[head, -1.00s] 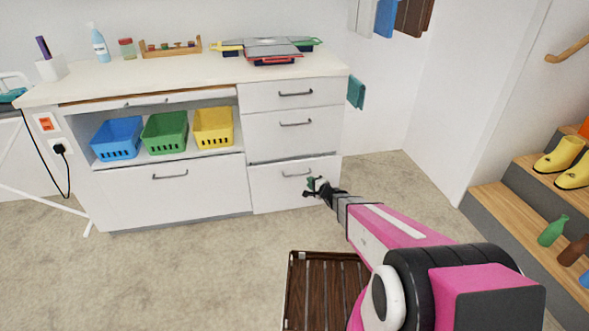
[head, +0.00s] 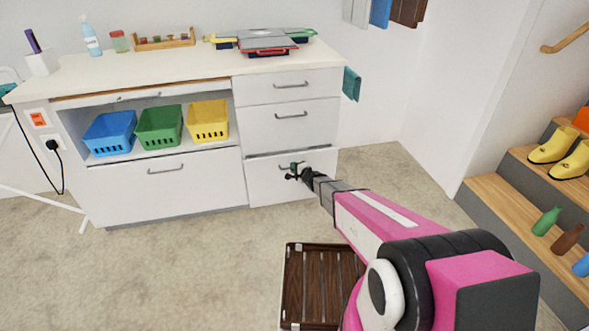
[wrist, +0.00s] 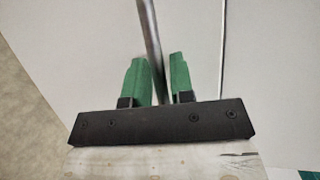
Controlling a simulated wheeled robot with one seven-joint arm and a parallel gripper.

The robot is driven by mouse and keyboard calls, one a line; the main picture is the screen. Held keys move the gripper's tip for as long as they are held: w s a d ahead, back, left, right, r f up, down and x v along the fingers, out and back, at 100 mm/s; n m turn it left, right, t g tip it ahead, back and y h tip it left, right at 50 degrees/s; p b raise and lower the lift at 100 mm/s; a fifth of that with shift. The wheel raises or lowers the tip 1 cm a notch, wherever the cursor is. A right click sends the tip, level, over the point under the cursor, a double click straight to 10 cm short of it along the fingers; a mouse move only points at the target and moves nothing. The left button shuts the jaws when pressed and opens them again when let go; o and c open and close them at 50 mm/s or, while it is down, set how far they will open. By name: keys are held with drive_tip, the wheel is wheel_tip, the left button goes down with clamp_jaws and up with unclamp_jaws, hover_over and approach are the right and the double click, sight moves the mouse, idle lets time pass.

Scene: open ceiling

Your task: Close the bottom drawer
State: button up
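The bottom drawer (head: 270,187) is the lowest white front in the right column of the cabinet. It looks nearly flush, with a narrow dark gap along its top edge; I cannot tell if it is fully in. My gripper (head: 294,172) is at its handle and covers part of it. In the wrist view, the grey handle bar (wrist: 149,25) runs between the two green fingers of my gripper (wrist: 158,75). The drawer face (wrist: 188,30) fills the space behind.
Steps (head: 490,195) with boots and bottles rise at the right. The floor left of the crate is clear.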

clamp_jaws()
drive_tip(key=w, duration=0.2)
drive_tip(key=w+a, duration=0.1)
drive_tip(key=w, duration=0.1)
drive_tip(key=shift+w+a, duration=0.15)
unclamp_jaws()
drive_tip(key=v, duration=1.1)
